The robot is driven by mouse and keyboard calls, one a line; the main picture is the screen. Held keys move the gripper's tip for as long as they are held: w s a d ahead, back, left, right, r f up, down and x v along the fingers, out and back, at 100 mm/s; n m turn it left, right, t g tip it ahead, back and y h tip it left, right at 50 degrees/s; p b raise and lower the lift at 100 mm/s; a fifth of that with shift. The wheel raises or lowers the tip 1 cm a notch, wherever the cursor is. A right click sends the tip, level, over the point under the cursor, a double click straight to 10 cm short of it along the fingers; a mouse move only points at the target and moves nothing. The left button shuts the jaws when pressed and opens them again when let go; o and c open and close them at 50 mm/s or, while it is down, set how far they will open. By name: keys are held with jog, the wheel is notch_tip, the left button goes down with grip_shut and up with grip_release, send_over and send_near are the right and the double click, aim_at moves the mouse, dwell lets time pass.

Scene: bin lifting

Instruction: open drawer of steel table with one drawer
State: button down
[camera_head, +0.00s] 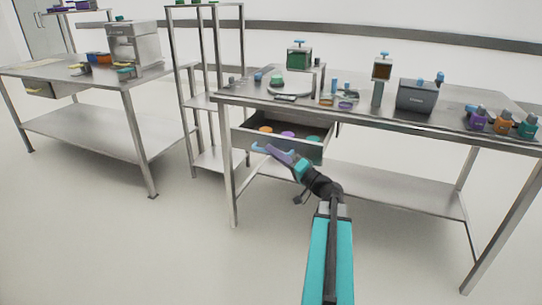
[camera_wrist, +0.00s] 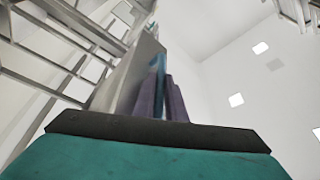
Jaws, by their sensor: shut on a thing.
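The steel table (camera_head: 300,103) stands at the right in the head view. Its one drawer (camera_head: 290,153) is pulled out toward me at the left end, with several colored round things (camera_head: 287,135) inside. My gripper (camera_head: 266,149) is at the front of the drawer, at the left part of its front panel. In the wrist view the fingers (camera_wrist: 160,95) are close together beside a grey steel panel.
A second steel table (camera_head: 75,75) with a drawer (camera_head: 50,88) stands at the left. A tall steel rack (camera_head: 205,60) stands between the tables. Containers, a grey box (camera_head: 417,97) and small items are on the right tabletop. The floor in front is clear.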

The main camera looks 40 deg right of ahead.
jog(key=shift+s+d, duration=0.1)
jog(key=shift+s, duration=0.05)
jog(key=c, duration=2.1)
grip_release()
jog(key=p+v, duration=0.1)
jog(key=v, duration=1.2)
jog(key=shift+s+f, duration=0.15)
jog(key=shift+s, duration=0.25)
